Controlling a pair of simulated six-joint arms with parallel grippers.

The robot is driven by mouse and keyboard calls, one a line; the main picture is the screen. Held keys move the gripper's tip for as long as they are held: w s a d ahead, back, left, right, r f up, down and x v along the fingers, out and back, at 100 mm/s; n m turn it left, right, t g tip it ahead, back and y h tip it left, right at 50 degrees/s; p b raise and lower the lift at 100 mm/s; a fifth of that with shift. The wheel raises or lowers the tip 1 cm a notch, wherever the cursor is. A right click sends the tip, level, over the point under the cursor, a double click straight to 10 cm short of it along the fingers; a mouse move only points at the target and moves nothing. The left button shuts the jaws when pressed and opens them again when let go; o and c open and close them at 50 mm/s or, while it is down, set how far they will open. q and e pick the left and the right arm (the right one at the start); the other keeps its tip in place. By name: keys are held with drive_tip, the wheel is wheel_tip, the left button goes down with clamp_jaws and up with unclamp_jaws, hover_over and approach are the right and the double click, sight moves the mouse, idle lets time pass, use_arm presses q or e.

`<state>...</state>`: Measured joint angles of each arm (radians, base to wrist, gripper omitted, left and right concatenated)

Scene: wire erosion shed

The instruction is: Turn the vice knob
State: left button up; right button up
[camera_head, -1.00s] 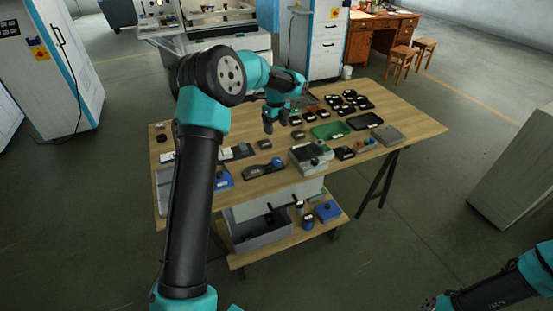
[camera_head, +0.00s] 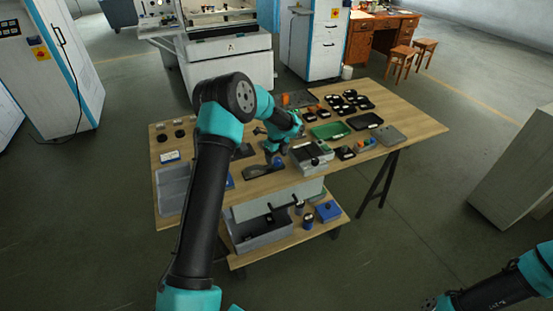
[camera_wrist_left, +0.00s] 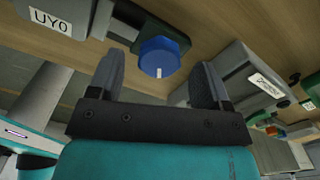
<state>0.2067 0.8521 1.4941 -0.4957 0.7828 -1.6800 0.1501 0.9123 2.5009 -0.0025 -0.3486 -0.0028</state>
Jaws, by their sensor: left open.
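The vice knob (camera_wrist_left: 160,56) is blue with a white mark, seen in the left wrist view on a dark vice body (camera_wrist_left: 125,22). My left gripper (camera_head: 276,160) is open above the vice, pointing down. In the left wrist view its two fingers (camera_wrist_left: 157,78) stand to either side of the knob with gaps, apparently not touching it.
A grey box-like device (camera_head: 312,155) stands close to the right of the vice. A dark plate lies behind left. A grey tray (camera_head: 172,198) is at the table's left end. A green tray (camera_head: 330,131) and several small parts lie further right. A lower shelf holds a grey bin (camera_head: 262,232).

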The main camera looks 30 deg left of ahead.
use_arm(q)
drive_tip(key=shift+f, duration=0.7)
drive_tip(key=shift+c, duration=0.5)
drive_tip(key=c, duration=0.8)
